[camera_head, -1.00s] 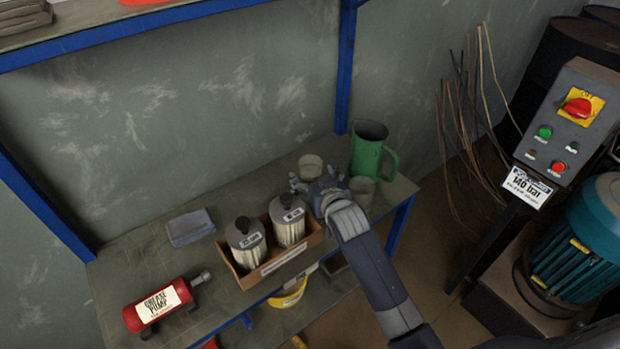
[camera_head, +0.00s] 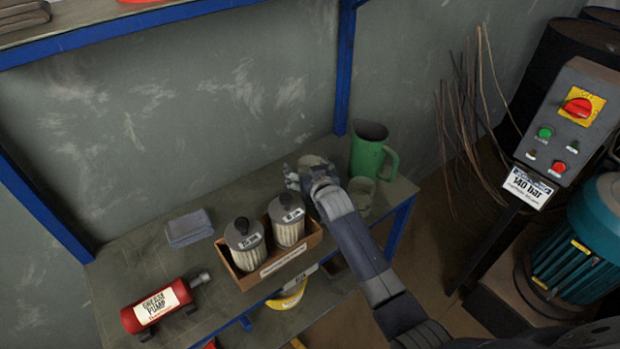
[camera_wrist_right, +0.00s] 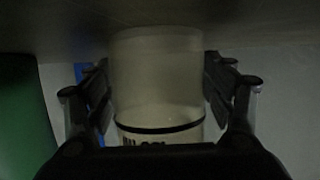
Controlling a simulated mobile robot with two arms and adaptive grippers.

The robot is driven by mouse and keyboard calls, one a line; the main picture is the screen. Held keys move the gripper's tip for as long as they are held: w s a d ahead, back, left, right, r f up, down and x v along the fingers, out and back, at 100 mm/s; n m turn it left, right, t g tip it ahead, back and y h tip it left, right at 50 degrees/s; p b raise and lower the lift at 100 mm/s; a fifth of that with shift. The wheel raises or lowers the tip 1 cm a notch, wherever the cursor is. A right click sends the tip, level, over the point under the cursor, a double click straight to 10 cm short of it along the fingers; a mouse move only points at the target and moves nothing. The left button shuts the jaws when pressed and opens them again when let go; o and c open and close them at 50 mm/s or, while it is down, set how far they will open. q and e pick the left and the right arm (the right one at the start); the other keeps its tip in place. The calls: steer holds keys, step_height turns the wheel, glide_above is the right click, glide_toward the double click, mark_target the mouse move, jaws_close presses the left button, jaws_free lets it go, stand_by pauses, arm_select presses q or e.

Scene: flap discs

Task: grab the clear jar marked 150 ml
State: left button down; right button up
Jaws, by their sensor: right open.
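Two small clear jars stand on the bench. The far jar (camera_head: 313,161) is partly hidden behind my right gripper (camera_head: 304,172), and the near jar (camera_head: 361,190) stands beside my right forearm. In the right wrist view, a clear jar (camera_wrist_right: 158,80) with a dark band and partly covered, upside-down lettering is between the two fingers of my right gripper (camera_wrist_right: 160,95). The fingers are open on either side of it, with a gap visible at least on the left. The lettering cannot be read for sure. My left gripper is out of view.
A green jug (camera_head: 369,151) stands just right of the far jar. A cardboard box (camera_head: 281,262) with two filters (camera_head: 288,220) is left of my arm. A folded grey cloth (camera_head: 188,228) and a red grease pump (camera_head: 160,304) lie further left.

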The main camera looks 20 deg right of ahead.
steer(key=c, duration=1.2)
steer(key=shift+c, duration=0.2)
